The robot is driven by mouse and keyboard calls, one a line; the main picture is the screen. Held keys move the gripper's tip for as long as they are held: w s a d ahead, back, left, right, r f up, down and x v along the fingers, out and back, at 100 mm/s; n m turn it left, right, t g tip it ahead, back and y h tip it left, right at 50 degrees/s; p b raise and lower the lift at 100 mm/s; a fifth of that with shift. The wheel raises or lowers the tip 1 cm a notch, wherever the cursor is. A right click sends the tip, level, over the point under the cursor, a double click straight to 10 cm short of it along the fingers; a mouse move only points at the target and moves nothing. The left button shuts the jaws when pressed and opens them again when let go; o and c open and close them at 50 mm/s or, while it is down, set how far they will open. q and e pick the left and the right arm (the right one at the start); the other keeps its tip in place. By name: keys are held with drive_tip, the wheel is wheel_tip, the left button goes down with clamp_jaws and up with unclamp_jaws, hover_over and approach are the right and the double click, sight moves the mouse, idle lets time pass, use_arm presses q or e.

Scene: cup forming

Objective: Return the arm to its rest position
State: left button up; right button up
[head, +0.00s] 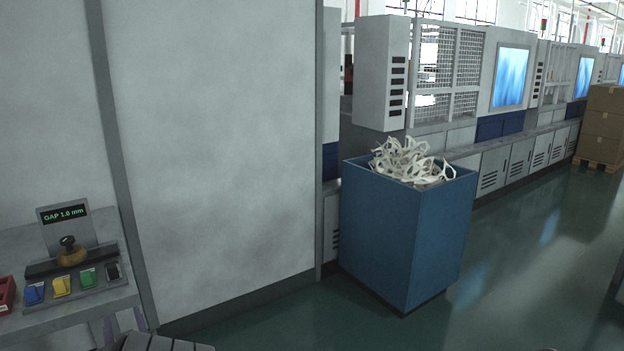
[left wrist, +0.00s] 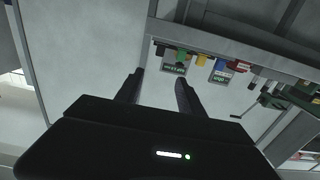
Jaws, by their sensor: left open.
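My left gripper (left wrist: 158,92) shows in the left wrist view with its two dark fingers apart and nothing between them. The fingers point toward a plain pale grey surface, and I see no contact. Only a grey, ribbed part that may be my arm shows at the bottom left edge of the head view; the fingers cannot be made out there. My right gripper is in neither view.
A control desk (head: 75,312) at left carries a gap display (head: 65,214), a knob (head: 69,249) and coloured switches. A tall grey panel (head: 215,150) stands beside it. A blue bin (head: 405,235) holds white scraps (head: 410,160). Green floor is open at right.

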use_arm(q)
drive_tip(key=s+d+f+m+g+h+p, duration=0.2)
drive_tip(key=s+d+f+g+h+p, duration=0.3)
drive_tip(key=f, duration=0.7)
drive_tip(key=s+d+f+m+g+h+p, duration=0.15)
drive_tip(key=s+d+f, duration=0.5)
drive_tip(key=f, duration=0.65)
drive_tip(key=s+d+f+m+g+h+p, duration=0.1)
drive_tip(key=s+d+g+h+p, duration=0.1)
drive_tip(key=s+d, duration=0.7)
drive_tip(key=s+d+f+m+g+h+p, duration=0.1)
drive_tip(key=s+d+g+h+p, duration=0.2)
drive_tip(key=d, duration=1.2)
drive_tip(key=s+g+h, duration=0.2)
drive_tip(key=s+h, duration=0.1)
drive_tip(key=s, duration=0.2)
drive_tip(key=shift+s+f, duration=0.15)
drive_tip(key=shift+s, duration=0.25)
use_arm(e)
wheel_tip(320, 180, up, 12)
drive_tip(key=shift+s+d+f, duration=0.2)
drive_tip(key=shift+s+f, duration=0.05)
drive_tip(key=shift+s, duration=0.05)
use_arm(q)
drive_tip(key=shift+h, duration=0.25)
